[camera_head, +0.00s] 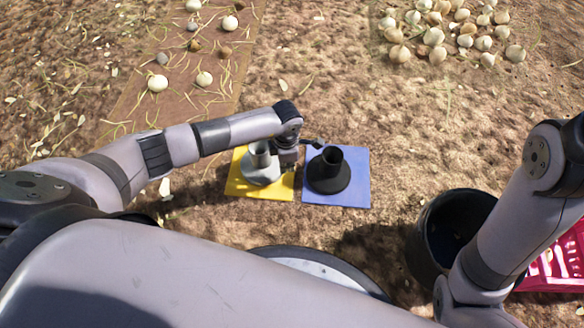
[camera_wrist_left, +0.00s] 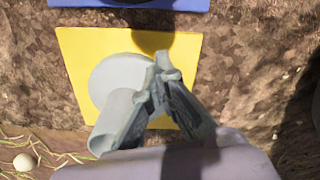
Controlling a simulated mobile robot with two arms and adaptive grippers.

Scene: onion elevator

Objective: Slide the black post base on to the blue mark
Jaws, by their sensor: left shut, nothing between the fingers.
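The black post base (camera_head: 328,184) stands upright on the blue mark (camera_head: 356,194), a little left of its middle, with its foot close to the mark's left edge. A grey post base (camera_head: 262,172) stands on a yellow mark (camera_head: 268,191) to the left. My left gripper (camera_head: 289,163) is shut and empty between the two bases; I cannot tell whether it touches either. In the left wrist view its closed fingers (camera_wrist_left: 163,68) are over the yellow mark (camera_wrist_left: 85,50), beside the grey base (camera_wrist_left: 118,75). The blue mark (camera_wrist_left: 180,4) shows at the top edge there. My right gripper is out of frame.
A black bucket (camera_head: 425,240) and a pink crate (camera_head: 556,262) stand at the right, partly behind my right arm. Onions lie on a brown strip (camera_head: 180,60) at back left and in a heap (camera_head: 445,28) at back right. Bare soil around the marks is clear.

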